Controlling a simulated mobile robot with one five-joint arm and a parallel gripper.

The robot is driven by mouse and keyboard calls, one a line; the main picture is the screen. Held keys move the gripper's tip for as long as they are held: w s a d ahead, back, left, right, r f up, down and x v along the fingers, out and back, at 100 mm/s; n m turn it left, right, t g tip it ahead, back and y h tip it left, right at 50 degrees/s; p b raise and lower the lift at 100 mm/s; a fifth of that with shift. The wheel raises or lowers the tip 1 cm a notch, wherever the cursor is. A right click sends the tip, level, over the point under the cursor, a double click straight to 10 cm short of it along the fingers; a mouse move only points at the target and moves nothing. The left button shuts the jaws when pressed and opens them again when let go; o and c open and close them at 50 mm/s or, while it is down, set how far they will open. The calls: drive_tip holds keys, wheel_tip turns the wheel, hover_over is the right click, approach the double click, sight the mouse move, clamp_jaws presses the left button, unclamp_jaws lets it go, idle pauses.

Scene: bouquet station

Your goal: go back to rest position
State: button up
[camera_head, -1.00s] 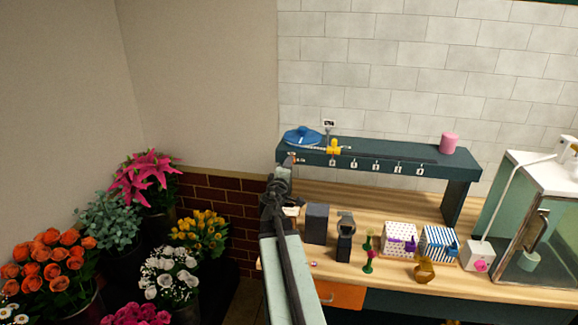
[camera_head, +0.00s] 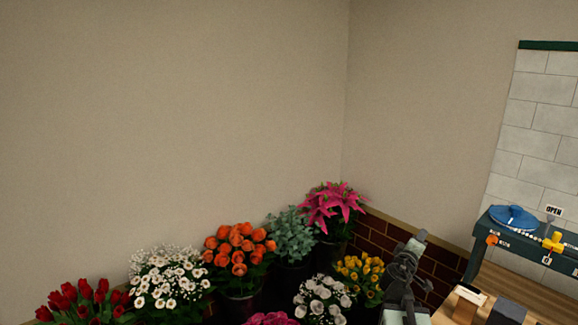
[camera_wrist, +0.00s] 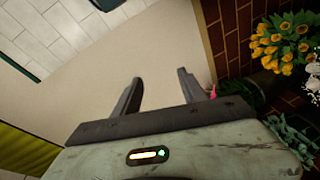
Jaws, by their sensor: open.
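My gripper (camera_wrist: 158,98) is open in the wrist view, its two dark fingers spread with nothing between them. Plain wall shows beyond the fingers. In the head view my gripper (camera_head: 418,243) points up at the lower right, between the yellow flowers and the wooden workbench. The fingers are too small there to make out clearly.
Buckets of yellow (camera_head: 360,276), orange (camera_head: 238,248), pink (camera_head: 331,207) and white flowers (camera_head: 322,298) crowd the lower middle. The workbench (camera_head: 540,294) stands at right; its raised shelf (camera_head: 518,243) carries a blue item (camera_head: 513,217) and a yellow one (camera_head: 554,242). Open air lies above the flowers.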

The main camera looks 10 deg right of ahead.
drive_tip(key=a+f+m+g+y, duration=0.25)
drive_tip(key=a+f, duration=0.35)
drive_tip(key=a, duration=0.4)
drive_tip(key=a+f+m+g+y, duration=0.2)
drive_tip(key=a+f+y, duration=0.1)
drive_tip(key=a+f, duration=0.55)
drive_tip(key=s+a+f+g+y, duration=0.3)
drive_tip(key=s+a, duration=0.4)
drive_tip(key=a, duration=0.1)
drive_tip(key=s+a+f+m+g+y, duration=0.1)
drive_tip(key=s+a+f+g+y, duration=0.2)
drive_tip(key=s+a, duration=0.3)
drive_tip(key=shift+s+a+f+g, duration=0.35)
drive_tip(key=shift+a+g, duration=0.3)
drive_tip(key=shift+a, duration=0.45)
drive_tip(key=shift+r, duration=0.1)
